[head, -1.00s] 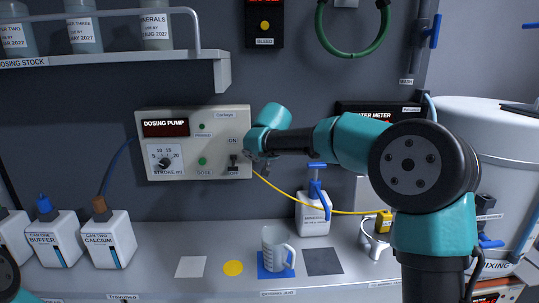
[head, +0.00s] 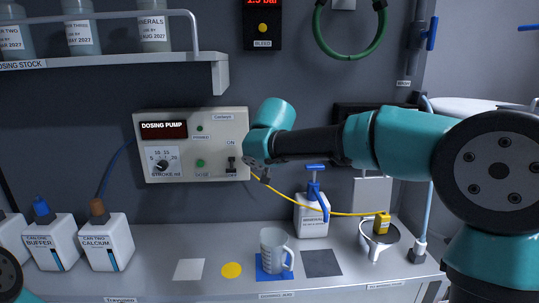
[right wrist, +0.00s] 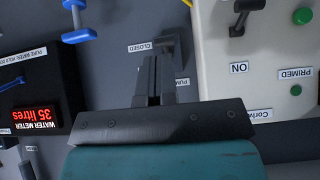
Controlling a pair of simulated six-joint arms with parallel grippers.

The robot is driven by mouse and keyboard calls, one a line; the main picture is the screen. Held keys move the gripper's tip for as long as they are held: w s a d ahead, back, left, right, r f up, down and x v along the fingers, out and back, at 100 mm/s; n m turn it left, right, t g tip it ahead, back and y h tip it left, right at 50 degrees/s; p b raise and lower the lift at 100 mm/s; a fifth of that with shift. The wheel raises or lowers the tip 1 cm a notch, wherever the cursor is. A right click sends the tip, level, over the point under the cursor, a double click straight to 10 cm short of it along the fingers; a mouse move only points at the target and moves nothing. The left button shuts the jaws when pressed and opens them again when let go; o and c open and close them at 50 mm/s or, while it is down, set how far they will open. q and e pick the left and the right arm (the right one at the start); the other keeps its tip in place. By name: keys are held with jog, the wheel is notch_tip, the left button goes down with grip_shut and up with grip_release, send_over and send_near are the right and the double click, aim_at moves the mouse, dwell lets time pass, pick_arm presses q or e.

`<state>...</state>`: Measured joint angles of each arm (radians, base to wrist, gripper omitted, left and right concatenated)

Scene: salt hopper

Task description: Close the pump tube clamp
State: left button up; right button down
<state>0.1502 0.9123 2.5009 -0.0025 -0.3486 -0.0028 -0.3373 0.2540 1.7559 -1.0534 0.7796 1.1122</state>
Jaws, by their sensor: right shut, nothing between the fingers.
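My right gripper (right wrist: 155,82) is shut and empty in the right wrist view, in front of the grey wall beside the pump box. A dark fitting (right wrist: 173,45), apparently the pump tube clamp, lies just beyond the fingertips. The fingers partly hide it, so I cannot tell whether they touch it or how it is set. A "CLOSED" label (right wrist: 140,47) is beside it. In the head view, my right gripper (head: 262,176) is at the right edge of the dosing pump (head: 196,190). My left gripper is out of view.
The pump's black switch (head: 231,163) sits close to the right gripper. A yellow line (head: 310,204) runs from there to a yellow block (head: 382,222). A white jug bottle (head: 311,222) and measuring jug (head: 275,250) stand on the bench below. A blue handle (right wrist: 77,20) is nearby.

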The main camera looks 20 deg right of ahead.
jog(key=s, duration=0.1)
jog(key=s+r, duration=0.1)
jog(key=s, duration=0.1)
jog(key=s+a, duration=0.1)
jog(key=shift+s+r, duration=0.25)
jog(key=shift+r, duration=0.05)
